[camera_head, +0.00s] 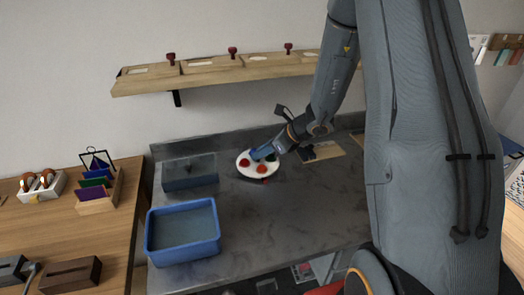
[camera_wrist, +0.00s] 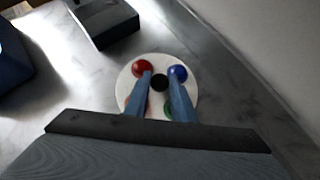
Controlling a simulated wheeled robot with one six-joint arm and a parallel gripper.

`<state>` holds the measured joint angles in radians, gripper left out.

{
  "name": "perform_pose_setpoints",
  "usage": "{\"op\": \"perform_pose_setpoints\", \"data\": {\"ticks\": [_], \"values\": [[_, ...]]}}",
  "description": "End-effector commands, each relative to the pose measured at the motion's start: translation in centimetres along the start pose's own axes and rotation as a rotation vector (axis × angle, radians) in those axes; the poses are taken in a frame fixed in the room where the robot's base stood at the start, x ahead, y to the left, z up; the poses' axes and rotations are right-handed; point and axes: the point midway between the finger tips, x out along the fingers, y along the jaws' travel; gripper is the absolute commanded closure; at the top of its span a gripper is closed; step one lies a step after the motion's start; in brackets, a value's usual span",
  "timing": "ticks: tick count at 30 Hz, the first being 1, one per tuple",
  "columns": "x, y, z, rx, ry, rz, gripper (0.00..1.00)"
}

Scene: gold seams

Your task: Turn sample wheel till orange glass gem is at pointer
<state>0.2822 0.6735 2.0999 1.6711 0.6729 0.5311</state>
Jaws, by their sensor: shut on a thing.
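The sample wheel (camera_head: 243,172) is a white disc on the grey counter, with coloured gems around a black hub (camera_wrist: 159,83). In the wrist view a red gem (camera_wrist: 141,67) is at upper left and a blue gem (camera_wrist: 179,72) at upper right. A green gem (camera_wrist: 168,111) and the orange gem (camera_wrist: 128,104) are partly hidden by my fingers. In the head view the orange gem (camera_head: 262,169) is on the near side, close to a small red mark (camera_head: 264,181) that may be the pointer. My gripper (camera_wrist: 160,77) is shut on the hub from above.
A blue bin (camera_head: 183,259) and a dark grey box (camera_head: 190,172) stand left of the wheel. A wooden shelf (camera_head: 215,77) hangs on the wall above. The counter in front of the wheel is clear.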

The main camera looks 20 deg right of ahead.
Motion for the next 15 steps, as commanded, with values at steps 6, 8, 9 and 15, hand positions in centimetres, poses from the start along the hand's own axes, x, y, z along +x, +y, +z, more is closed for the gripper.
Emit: {"op": "perform_pose_setpoints", "data": {"ticks": [6, 8, 9, 15], "values": [[-0.04, -0.07, 0.11, 0.001, -0.002, -0.002, 1.00], [-0.04, -0.07, 0.10, 0.001, -0.002, -0.002, 0.67], [-0.04, -0.06, 0.09, 0.001, -0.002, -0.002, 0.60], [-0.02, -0.03, 0.04, 0.001, -0.001, -0.002, 0.60]]}}
